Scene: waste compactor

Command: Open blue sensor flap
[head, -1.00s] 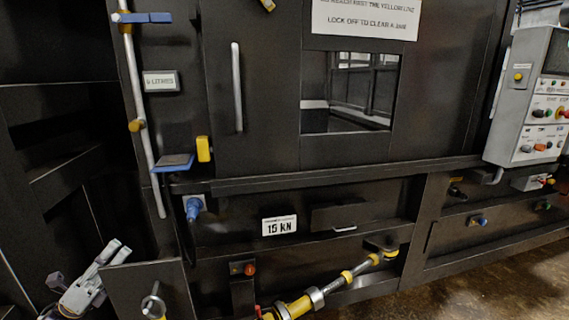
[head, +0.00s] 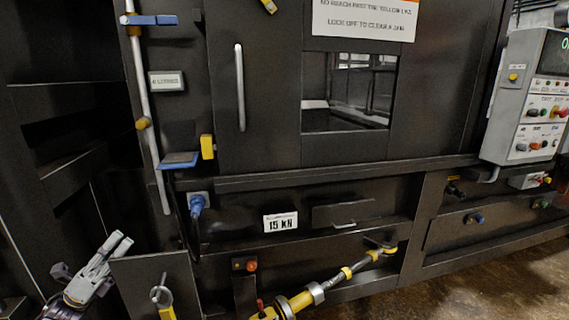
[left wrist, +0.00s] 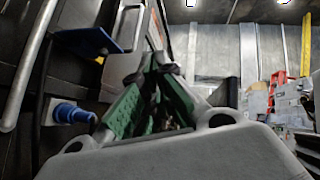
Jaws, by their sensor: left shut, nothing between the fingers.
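A flat blue flap (head: 179,160) sticks out from the dark machine front at left, beside an upright grey pipe. A blue plate also shows at upper left in the left wrist view (left wrist: 88,40). A second blue piece (head: 152,20) sits higher on the pipe; I cannot tell which is the sensor flap. My left gripper (head: 124,242) is low at the left, below and left of the lower flap and apart from it. Its fingers are shut and empty. In the left wrist view, the green-padded fingers (left wrist: 152,100) fill the middle. My right gripper is not in view.
A yellow block (head: 207,147) is right of the lower flap. A blue plug with a cable (head: 197,205) hangs below it. A dark panel (head: 155,283) stands right of my left gripper. A yellow-and-grey rod (head: 318,290) crosses low. A grey control box (head: 527,100) hangs at right.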

